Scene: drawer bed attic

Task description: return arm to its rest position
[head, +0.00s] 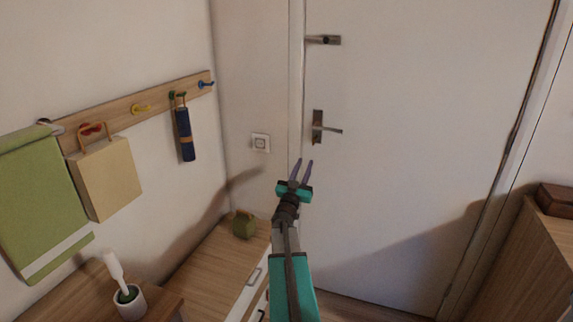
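My arm (290,270) reaches up from the bottom of the head view, in front of a white door. The gripper appears in free air, a little below the door handle (325,129) in the picture. I see no contact with the door (400,190).
A wooden rail (120,112) at left carries a green towel (38,205), a beige bag (107,178) and a blue umbrella (185,134). Below are a low wooden cabinet (205,268), a green container (244,225) and a brush in a white pot (129,302). Wooden furniture (525,270) stands right.

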